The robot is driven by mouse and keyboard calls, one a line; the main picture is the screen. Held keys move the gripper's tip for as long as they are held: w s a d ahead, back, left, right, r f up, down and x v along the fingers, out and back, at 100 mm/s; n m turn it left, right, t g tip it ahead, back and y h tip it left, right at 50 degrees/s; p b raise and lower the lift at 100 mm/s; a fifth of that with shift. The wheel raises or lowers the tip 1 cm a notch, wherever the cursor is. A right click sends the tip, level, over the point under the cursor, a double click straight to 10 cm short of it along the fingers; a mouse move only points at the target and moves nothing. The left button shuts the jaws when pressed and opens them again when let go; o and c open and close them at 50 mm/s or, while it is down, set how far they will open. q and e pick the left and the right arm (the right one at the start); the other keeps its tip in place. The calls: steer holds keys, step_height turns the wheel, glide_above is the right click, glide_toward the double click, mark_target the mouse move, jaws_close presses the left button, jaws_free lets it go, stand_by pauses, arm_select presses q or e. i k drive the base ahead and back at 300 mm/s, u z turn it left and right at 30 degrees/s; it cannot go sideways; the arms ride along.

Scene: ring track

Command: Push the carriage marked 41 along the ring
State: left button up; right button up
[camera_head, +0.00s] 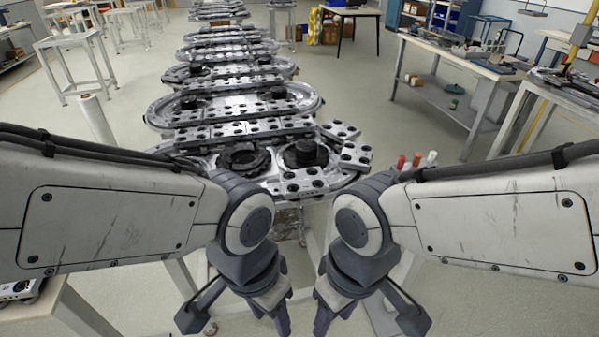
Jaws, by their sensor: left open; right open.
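The ring track (320,97) runs away from me as a long metal oval on a stand, with its near end just past my grippers. Several grey carriages with dark round holes sit along it. One carriage (302,184) sits at the near curve, and another (355,157) is just right of it. No number can be read on any carriage, so I cannot tell which is 41. My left gripper (283,318) and my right gripper (322,318) point down, low in front of the near end, apart from the carriages. Both are open and empty; their tips are near the bottom edge.
A workbench (455,60) with tools stands to the right. Small red and white cylinders (416,160) are right of the track's near end. A white frame table (70,42) stands at the left. Open floor (375,100) lies between the track and the right bench.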

mark_target(295, 185)
steer(key=i, duration=0.2)
steer(key=k, duration=1.3)
steer(key=z, duration=0.55)
steer(key=i, duration=0.7)
steer(key=z, duration=0.55)
steer(key=i, duration=0.85)
steer(key=u, duration=0.85)
steer(key=i, duration=0.8)
steer(key=u, duration=0.75)
